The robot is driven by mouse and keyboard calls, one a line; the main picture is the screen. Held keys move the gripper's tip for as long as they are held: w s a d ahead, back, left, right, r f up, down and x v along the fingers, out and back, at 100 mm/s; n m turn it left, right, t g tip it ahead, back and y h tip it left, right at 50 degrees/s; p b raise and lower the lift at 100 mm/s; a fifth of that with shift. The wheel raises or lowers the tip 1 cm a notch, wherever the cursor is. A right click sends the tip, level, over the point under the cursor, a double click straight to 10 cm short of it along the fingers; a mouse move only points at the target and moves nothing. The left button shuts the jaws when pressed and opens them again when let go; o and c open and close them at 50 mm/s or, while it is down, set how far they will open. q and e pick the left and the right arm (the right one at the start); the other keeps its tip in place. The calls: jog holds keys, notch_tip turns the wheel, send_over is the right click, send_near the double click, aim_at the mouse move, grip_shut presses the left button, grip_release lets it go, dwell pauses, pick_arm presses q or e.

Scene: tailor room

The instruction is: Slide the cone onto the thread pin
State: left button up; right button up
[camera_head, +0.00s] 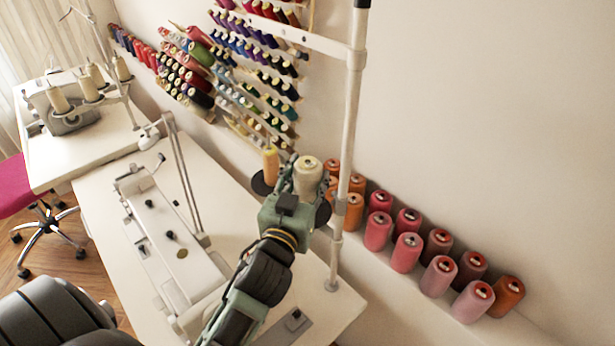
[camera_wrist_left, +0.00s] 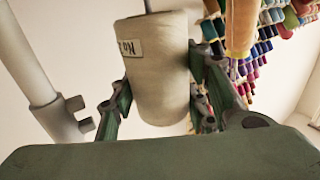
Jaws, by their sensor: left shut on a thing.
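A cream cone of thread (camera_head: 308,176) with a pale label is held upright or nearly so; it fills the middle of the left wrist view (camera_wrist_left: 158,75). My left gripper (camera_head: 304,190) is shut on its sides, with one finger on each side. A thin grey rod, the thread pin (camera_wrist_left: 148,6), shows at the cone's edge in the left wrist view. I cannot tell whether it is inside the cone or behind it. In the head view the pin is hidden by the gripper and cone. My right gripper is not in view.
The white stand pole (camera_head: 347,150) is close on the right. Several pink and orange cones (camera_head: 407,252) line the wall. The sewing table (camera_head: 120,245) lies below.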

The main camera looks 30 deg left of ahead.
pick_arm(q)
jog(key=shift+f+b, duration=1.15)
jog(key=shift+f, duration=0.3)
jog(key=o, duration=1.4)
jog(key=shift+c, duration=0.2)
jog(key=shift+s+d, duration=0.25)
jog(key=shift+s, duration=1)
jog(key=shift+s+d, duration=0.2)
jog(key=shift+s, duration=1)
jog(key=shift+s+d, duration=0.25)
jog(key=shift+s, duration=1)
